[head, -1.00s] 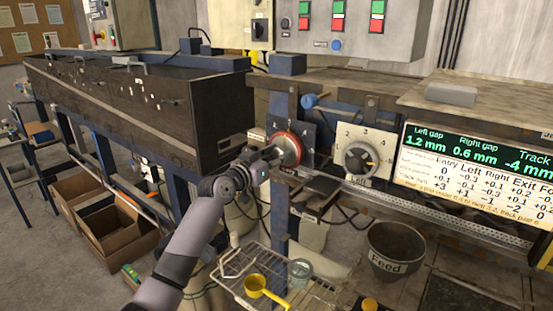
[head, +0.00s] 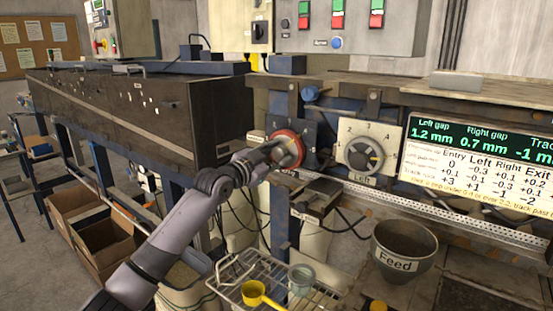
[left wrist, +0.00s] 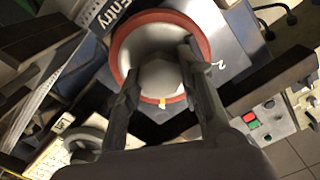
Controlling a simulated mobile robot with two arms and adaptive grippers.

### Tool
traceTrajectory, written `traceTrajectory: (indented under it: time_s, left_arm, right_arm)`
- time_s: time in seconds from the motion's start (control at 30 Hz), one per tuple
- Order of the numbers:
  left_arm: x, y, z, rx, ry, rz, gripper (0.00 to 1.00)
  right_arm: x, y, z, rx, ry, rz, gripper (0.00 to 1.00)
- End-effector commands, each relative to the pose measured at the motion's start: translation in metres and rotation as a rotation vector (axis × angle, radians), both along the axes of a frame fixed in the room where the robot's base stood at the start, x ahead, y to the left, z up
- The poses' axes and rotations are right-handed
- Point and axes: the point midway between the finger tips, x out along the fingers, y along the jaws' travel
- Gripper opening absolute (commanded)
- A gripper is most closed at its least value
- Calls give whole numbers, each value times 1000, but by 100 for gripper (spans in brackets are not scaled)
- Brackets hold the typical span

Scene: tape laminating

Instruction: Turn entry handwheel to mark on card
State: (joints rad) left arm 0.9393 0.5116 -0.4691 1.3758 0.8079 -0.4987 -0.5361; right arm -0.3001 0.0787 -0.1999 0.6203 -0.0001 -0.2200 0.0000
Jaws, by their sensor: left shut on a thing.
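The entry handwheel (head: 297,149) has a red rim and a pale hub and sits on a dark plate at the machine's front. The left wrist view shows its red rim (left wrist: 119,38), a yellow mark at the rim's edge and an "Entry" label beside it. My left gripper (left wrist: 160,75) is shut on the handwheel's hub, one finger on each side. In the head view the gripper (head: 277,152) partly hides the wheel. The card (head: 455,178) under the green display lists Entry, Left, Right and Exit values. The display (head: 470,135) reads left gap 1.2 mm, right gap 0.7 mm; track reads about -1 mm, cut off.
The Left dial (head: 365,156) with a numbered plate is just right of the handwheel. A Feed bucket (head: 403,247) stands below. A wire rack (head: 240,275) holds a yellow scoop (head: 256,292) and a cup. A long dark tank (head: 150,115) lies at left.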

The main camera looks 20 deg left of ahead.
Motion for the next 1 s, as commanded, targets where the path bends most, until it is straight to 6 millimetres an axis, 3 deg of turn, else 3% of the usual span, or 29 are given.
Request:
traceTrajectory:
  time_s: [0.5, 0.53, 0.8, 1.0]
  left_arm:
    - [0, 0, -1, 22, -7, 0, 6]
    - [0, 0, -1, 22, -7, 0, 35]
    - [0, 0, 0, 21, -7, -1, 53]
    - [0, 0, 0, 21, -8, 0, 55]
  right_arm:
    - [0, 0, -1, 0, 0, 0, 40]
    - [0, 0, -1, 0, 0, 0, 40]
    - [0, 0, -1, 0, 0, 0, 40]
    - [0, -1, -1, -1, 0, 0, 40]
